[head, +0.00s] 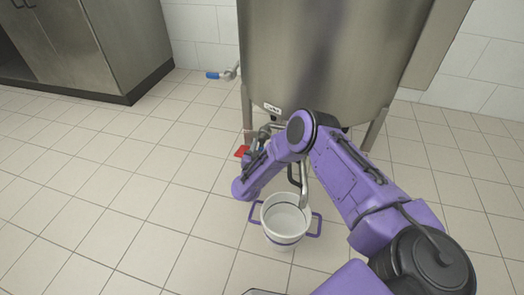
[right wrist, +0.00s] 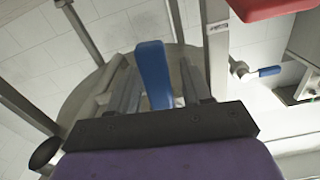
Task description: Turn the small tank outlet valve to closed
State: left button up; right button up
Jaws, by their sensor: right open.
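The steel tank (head: 325,60) stands on legs at the top of the head view. In the right wrist view, a blue lever handle (right wrist: 153,78) lies between the fingers of my right gripper (right wrist: 152,68), which is open. I cannot tell whether either finger touches the lever. In the head view, my right arm reaches to the pipework under the tank and hides the lever and fingertips. A red handle or plate (head: 242,151) shows beside my wrist and also at the top right of the wrist view (right wrist: 270,8). My left gripper is not in view.
A white bucket (head: 285,218) with purple handles stands on the floor below a curved spout (head: 304,188). Another blue-handled valve (head: 220,75) is at the wall left of the tank. A steel cabinet (head: 85,45) is at upper left. The tiled floor at left is clear.

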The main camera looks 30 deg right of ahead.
jog(key=shift+w+d, duration=0.15)
grip_shut()
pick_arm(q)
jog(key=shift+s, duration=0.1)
